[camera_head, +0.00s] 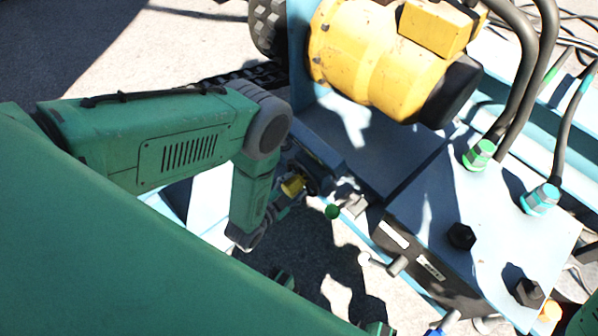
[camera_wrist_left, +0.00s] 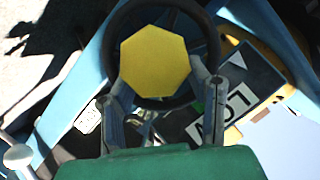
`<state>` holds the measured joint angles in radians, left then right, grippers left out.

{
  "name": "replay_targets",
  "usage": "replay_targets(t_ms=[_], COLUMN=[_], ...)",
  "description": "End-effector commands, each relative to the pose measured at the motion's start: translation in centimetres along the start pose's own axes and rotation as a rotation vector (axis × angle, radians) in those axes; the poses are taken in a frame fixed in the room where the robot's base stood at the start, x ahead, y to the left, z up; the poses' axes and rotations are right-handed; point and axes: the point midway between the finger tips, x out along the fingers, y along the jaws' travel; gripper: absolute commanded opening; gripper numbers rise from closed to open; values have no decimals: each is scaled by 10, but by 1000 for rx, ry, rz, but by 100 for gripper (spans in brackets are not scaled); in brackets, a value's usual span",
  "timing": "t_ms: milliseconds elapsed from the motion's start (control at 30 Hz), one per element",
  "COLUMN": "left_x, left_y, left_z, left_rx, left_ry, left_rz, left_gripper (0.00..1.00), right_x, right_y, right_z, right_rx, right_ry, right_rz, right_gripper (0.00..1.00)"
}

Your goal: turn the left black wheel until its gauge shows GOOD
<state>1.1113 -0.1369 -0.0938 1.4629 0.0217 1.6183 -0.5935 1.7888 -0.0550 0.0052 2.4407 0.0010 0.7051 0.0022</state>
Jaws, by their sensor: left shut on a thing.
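The black wheel (camera_wrist_left: 213,30) with a yellow faceted hub (camera_wrist_left: 155,62) fills the top middle of the left wrist view. My left gripper (camera_wrist_left: 163,88) is shut on the wheel, one finger at each side of the hub. In the head view the gripper (camera_head: 276,207) is at the end of my green arm, and the yellow hub (camera_head: 293,186) shows beside it. Right of the wheel, a dark gauge panel (camera_wrist_left: 256,75) carries a white label (camera_wrist_left: 222,114) that seems to read LOW, partly hidden by a finger. My right gripper is not in view.
A yellow motor (camera_head: 365,60) stands on the blue frame behind the wheel. A light-blue box (camera_head: 480,225) with black knobs and hoses (camera_head: 525,70) is at the right.

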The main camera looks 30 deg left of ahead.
Motion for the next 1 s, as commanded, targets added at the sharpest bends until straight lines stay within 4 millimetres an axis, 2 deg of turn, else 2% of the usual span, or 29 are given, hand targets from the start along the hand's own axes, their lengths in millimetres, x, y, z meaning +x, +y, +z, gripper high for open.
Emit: replay_targets(t_ms=[33, 300, 767, 800, 833, 867, 1000], left_x=[-1, -2, -3, -3, -3, -3, -2], left_y=[1, 0, 2, 2, 2, 2, 1], left_z=[8, 8, 9, 8, 8, 8, 5], left_rx=[28, 126, 128, 129, 131, 131, 132], left_ry=[-21, -40, -35, -36, -37, -36, -31], left_rz=[-5, -42, -40, -41, -42, -43, -46], left_gripper=[0, 0, 0, 52, 63, 66, 66], right_x=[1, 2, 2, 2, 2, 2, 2], right_y=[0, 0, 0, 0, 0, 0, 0], right_z=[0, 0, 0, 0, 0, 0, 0], right_rx=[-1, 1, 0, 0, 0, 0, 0], right_ry=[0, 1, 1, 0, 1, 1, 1], right_rz=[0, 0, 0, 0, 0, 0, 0], right_gripper=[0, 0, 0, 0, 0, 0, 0])
